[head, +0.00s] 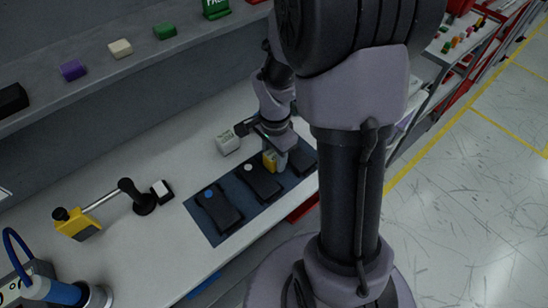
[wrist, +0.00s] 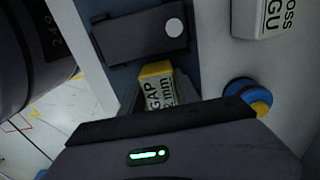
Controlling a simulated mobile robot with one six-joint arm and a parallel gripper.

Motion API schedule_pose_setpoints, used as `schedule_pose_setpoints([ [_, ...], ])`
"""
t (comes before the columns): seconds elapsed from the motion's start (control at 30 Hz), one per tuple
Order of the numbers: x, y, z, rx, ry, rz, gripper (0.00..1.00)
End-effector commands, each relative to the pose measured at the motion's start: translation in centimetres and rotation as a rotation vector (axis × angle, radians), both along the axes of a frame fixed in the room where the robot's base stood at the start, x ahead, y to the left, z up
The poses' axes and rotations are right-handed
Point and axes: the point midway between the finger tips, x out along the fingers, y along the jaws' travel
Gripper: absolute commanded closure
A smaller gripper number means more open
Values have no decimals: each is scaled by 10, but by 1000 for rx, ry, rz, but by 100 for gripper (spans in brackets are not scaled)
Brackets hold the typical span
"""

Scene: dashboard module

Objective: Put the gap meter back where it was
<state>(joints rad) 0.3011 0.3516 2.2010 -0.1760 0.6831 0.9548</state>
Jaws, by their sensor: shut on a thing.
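The gap meter (wrist: 159,92) is a small yellow and white block with "GAP" and "mm" printed on its white face. My gripper (wrist: 157,98) is shut on it in the wrist view. In the head view the gap meter (head: 269,161) shows yellow below my gripper (head: 276,156), over the dark blue mat. It is beside the black part with a white dot (head: 262,183), which also shows in the wrist view (wrist: 135,36). I cannot tell whether the meter touches the mat. My gripper hides part of it.
A white block (head: 228,143), lettered "GLOSS GU" in the wrist view (wrist: 263,16), stands behind the mat (head: 202,222). A blue-and-yellow round thing (wrist: 247,94) is right of my gripper. A black part with a blue dot (head: 220,211) and a yellow tool (head: 78,224) are left.

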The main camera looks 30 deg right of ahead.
Motion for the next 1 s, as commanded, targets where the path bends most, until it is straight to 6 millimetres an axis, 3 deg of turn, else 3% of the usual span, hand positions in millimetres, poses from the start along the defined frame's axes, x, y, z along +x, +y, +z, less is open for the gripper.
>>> schedule_pose_setpoints([
  [0.23, 0, 0, -3, 0, 0, 0, 100],
  [0.27, 0, 0, -2, 0, 0, 0, 56],
  [0.33, 0, 0, -1, 0, 0, 0, 42],
  [0.37, 0, 0, -1, 0, 0, 0, 40],
  [0.67, 0, 0, 2, 0, 0, 0, 40],
  [0.77, 0, 0, 19, -1, -1, 0, 40],
  [1.0, 0, 0, 89, -2, -3, 1, 40],
])
